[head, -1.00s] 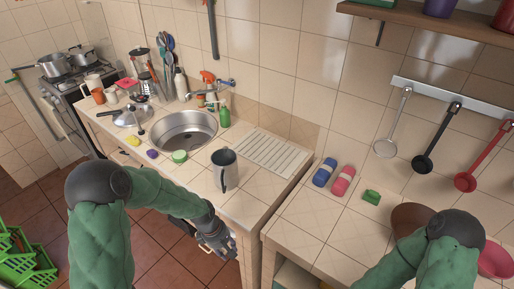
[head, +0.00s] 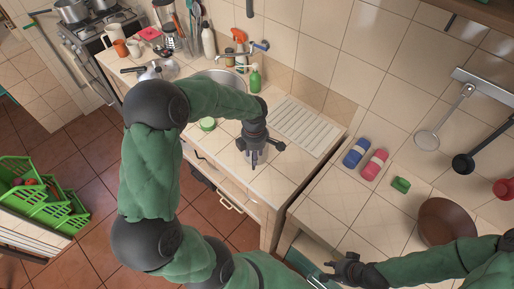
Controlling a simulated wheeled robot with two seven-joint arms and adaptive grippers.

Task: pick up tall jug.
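The grey metal jug stands on the tiled counter in front of the sink. It is almost wholly hidden behind my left gripper; a small grey part (head: 277,146) shows at the gripper's right. My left gripper (head: 254,163) points down at the jug's place. I cannot tell whether its fingers are around the jug or only above it, nor whether they are closed. My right gripper (head: 325,271) is at the bottom of the head view, low in front of the right counter, with its fingers apart and nothing seen between them.
The sink (head: 222,77) lies behind my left arm, with a green soap bottle (head: 255,80) and a drainboard (head: 308,125) nearby. A green round sponge (head: 207,124) is left of the gripper.

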